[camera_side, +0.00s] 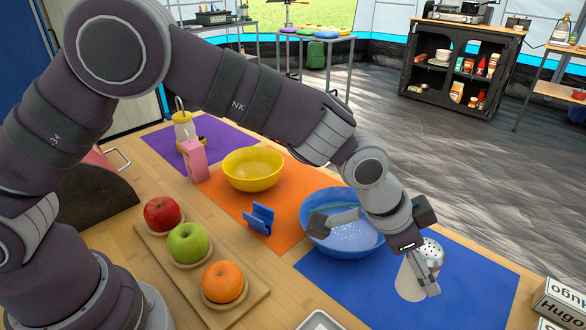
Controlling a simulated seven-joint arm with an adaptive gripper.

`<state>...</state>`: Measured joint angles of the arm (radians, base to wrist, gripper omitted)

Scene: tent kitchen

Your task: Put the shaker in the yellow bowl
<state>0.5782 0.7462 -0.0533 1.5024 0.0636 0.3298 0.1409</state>
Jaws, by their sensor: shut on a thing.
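The shaker (411,280) has a pale body and a silver perforated top. It stands over the blue mat at the front right, roughly upright. My gripper (432,287) reaches down from above and is shut on the shaker. One finger shows on its right side; the other is hidden. I cannot tell whether the shaker's base touches the mat. The yellow bowl (253,169) sits on the orange mat at the back, left of my gripper and beyond the blue bowl. It looks empty.
A blue bowl (342,238) stands right beside my gripper. A blue holder (259,219) sits on the orange mat (224,204). Boxes (560,300) stand at the right corner.

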